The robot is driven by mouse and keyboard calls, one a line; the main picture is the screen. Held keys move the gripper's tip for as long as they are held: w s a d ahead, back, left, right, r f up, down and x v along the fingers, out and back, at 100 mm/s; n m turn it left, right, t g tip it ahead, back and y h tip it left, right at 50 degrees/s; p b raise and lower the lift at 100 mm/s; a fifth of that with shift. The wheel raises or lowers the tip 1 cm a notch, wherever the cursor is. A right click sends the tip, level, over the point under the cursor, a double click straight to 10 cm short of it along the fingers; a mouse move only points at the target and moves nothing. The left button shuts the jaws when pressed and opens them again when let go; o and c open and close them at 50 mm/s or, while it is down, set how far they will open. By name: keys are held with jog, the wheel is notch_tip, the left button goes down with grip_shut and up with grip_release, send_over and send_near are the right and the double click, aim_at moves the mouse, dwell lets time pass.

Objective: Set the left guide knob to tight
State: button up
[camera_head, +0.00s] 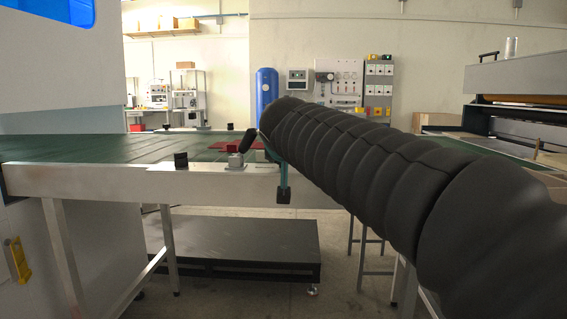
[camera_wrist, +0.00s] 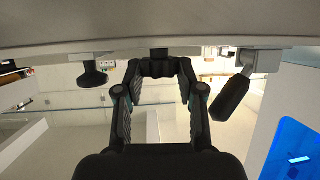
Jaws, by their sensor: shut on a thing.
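In the wrist view, which is upside down, my gripper (camera_wrist: 163,70) is shut on a small black knob (camera_wrist: 159,53), taken as the left guide knob, under the grey rail (camera_wrist: 70,42). Its fingers hide much of the knob, and its setting cannot be read. A black clamp lever (camera_wrist: 232,97) on a metal bracket stands apart to the right. In the head view this lever (camera_head: 247,141) tilts above the conveyor's near rail (camera_head: 110,183). My dark sleeved arm reaches in from the right there and hides the held knob and most of my gripper.
Another black knob (camera_wrist: 95,78) sits on the rail left of my gripper in the wrist view. The green conveyor bed (camera_head: 90,148) lies behind the rail in the head view. A low dark platform (camera_head: 240,245) stands underneath. A black block (camera_head: 181,160) sits along the rail.

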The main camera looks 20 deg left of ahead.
jog(key=shift+f+m+h+b, duration=0.1)
jog(key=shift+m+h+b, duration=0.6)
jog(key=shift+b, duration=0.2)
jog(key=o, duration=0.9)
jog(key=shift+a, duration=0.1)
jog(key=shift+s, duration=0.1)
jog(key=v, duration=1.2)
jog(key=shift+f, duration=0.15)
